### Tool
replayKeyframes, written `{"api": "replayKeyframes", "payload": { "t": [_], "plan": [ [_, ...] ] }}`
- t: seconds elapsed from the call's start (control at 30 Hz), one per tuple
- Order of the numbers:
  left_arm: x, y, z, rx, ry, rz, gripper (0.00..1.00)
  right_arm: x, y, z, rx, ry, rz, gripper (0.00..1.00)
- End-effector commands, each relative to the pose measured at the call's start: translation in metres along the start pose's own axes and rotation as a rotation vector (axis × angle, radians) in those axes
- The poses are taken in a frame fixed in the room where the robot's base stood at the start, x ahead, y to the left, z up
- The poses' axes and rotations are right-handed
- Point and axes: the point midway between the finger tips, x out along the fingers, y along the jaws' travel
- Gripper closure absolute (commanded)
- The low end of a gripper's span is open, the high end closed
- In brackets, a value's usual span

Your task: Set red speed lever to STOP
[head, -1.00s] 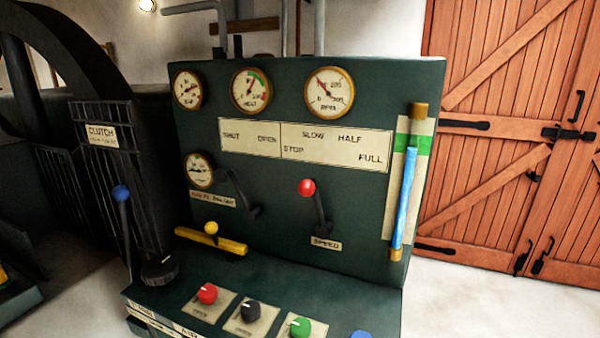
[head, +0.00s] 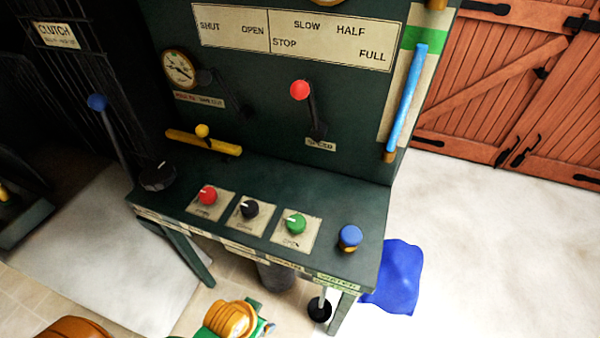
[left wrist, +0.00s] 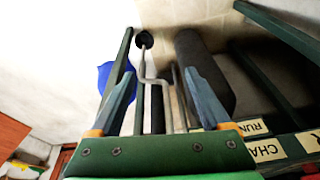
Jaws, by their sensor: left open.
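The red speed lever (head: 300,90) has a round red knob on a dark arm, leaning up and slightly left from its pivot above the SPEED label (head: 320,144). The scale plate (head: 330,60) above it reads SLOW, HALF, STOP and FULL; the knob sits below the STOP and SLOW words. My left gripper is at the bottom of the head view, low in front of the desk and well away from the lever. In the left wrist view my left gripper (left wrist: 160,76) is open with nothing held. My right gripper is not in view.
The desk holds red (head: 208,195), black (head: 249,208) and green (head: 296,223) knobs and a blue button (head: 350,236). A crank (left wrist: 143,40) and green legs are near the left gripper. A yellow lever (head: 204,143) is left. Blue cloth (head: 398,275) lies right.

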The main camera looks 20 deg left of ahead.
Motion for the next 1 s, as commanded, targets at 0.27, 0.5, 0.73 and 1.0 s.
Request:
{"api": "replayKeyframes", "payload": {
  "t": [0.27,0.5,0.73,1.0],
  "plan": [
    [-0.104,-0.015,-0.112,-0.013,0.309,0.020,0.19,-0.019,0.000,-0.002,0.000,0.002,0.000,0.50],
    [-0.172,-0.041,-0.257,-0.047,0.786,0.076,0.19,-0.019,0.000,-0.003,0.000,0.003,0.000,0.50],
    [-0.277,-0.077,-0.358,-0.123,1.228,0.131,0.19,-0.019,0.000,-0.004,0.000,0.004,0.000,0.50],
    [-0.297,-0.084,-0.399,-0.145,1.314,0.147,0.19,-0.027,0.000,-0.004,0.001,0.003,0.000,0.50]
  ]
}}
